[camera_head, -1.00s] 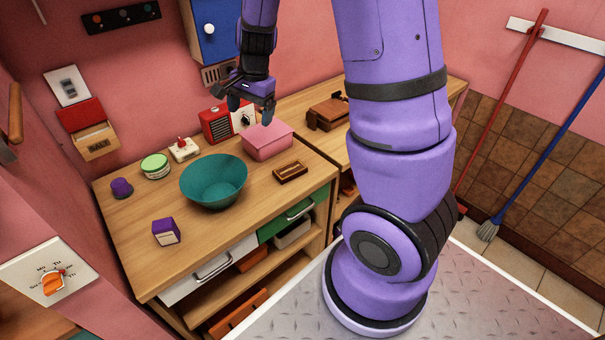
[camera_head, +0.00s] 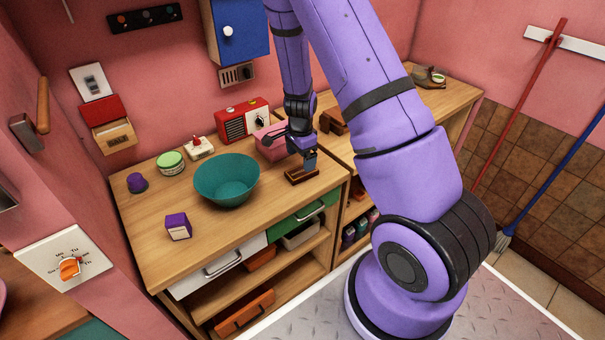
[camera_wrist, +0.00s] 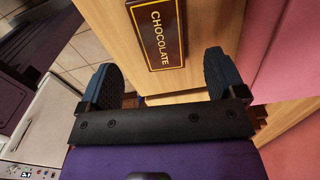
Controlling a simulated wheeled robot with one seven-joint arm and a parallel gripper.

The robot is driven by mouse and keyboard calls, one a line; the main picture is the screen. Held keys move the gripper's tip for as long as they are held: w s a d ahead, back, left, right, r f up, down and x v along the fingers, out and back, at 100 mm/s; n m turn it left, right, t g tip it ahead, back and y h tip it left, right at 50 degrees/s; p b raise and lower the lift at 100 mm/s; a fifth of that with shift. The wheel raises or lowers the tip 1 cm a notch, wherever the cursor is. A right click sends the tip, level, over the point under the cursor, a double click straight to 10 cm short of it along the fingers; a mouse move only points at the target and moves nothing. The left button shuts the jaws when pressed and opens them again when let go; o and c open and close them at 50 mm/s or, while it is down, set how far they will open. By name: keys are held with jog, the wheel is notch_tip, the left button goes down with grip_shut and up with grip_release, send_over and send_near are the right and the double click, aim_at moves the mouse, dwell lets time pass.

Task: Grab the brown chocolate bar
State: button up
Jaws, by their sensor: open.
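The brown chocolate bar (camera_head: 300,176) lies flat on the wooden counter (camera_head: 150,240), right of the teal bowl (camera_head: 227,182) and in front of the pink box (camera_head: 268,148). In the wrist view the bar (camera_wrist: 157,34) shows its face with the word CHOCOLATE and a gold border, ahead of and between my fingers. My gripper (camera_head: 300,158) is just above the bar in the head view, pointing down. In the wrist view my gripper (camera_wrist: 160,85) is open, its two dark pads apart on either side, with nothing between them.
A red radio (camera_head: 243,121) stands against the wall behind the pink box. A purple-and-white carton (camera_head: 178,227), green-lidded tin (camera_head: 171,162) and purple cup (camera_head: 137,182) stand on the left. Counter in front of the bowl is mostly clear.

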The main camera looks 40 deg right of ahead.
aim_at(302, 171)
jog(key=shift+d+f, duration=0.2)
jog(key=shift+f, duration=2.7)
jog(key=c, duration=1.1)
